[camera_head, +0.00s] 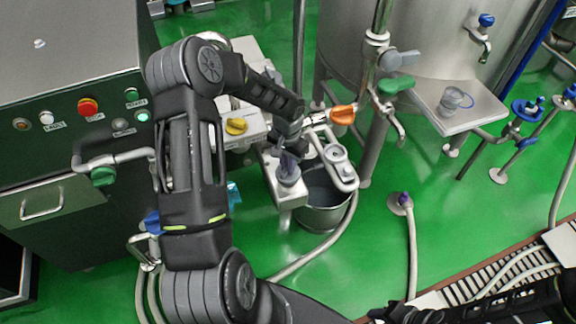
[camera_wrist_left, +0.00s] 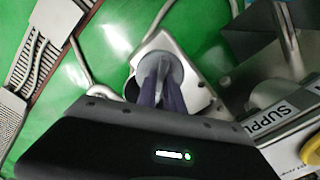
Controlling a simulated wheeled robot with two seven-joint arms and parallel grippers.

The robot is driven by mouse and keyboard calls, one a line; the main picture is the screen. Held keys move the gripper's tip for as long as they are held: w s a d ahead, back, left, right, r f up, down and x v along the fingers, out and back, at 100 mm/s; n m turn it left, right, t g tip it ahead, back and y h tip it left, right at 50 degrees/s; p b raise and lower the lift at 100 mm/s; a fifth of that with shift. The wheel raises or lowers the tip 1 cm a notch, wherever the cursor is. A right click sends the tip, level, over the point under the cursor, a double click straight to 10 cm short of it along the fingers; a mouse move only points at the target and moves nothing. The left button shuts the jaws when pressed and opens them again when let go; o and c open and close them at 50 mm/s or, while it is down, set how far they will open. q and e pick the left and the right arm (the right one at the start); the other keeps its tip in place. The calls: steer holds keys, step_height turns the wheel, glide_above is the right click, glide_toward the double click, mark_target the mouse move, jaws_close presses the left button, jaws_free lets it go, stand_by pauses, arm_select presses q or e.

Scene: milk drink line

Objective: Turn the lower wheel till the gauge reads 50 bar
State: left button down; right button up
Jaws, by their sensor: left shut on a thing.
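My left gripper (camera_head: 288,158) points down at a small round grey wheel-like piece (camera_head: 288,178) on the front of a steel block. In the left wrist view its purple fingers (camera_wrist_left: 162,82) are close together and shut on this round grey piece (camera_wrist_left: 173,66). The fingers hide part of it. A round pale disc (camera_head: 335,153), possibly the gauge, sits on a steel fitting just right of the gripper; its reading is too small to make out. My right gripper does not show; only part of a dark arm is at the lower right.
A steel bucket (camera_head: 325,205) stands on the green floor below the fittings. Yellow (camera_head: 236,126) and orange (camera_head: 342,115) handles are close to my left arm. A control cabinet (camera_head: 70,90) is at left, a large steel tank (camera_head: 430,50) behind. Hoses cross the floor.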

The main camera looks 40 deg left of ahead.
arm_select(q)
steer(key=m+b, duration=0.1)
steer(key=m, duration=0.2)
steer(key=shift+m+b, duration=0.35)
steer(key=shift+m, duration=1.65)
steer(key=c, duration=1.5)
jaws_free()
steer(key=shift+o, duration=0.2)
step_height(320, 180, up, 8)
steer(key=shift+f+b, duration=0.1)
steer(key=shift+b, duration=0.35)
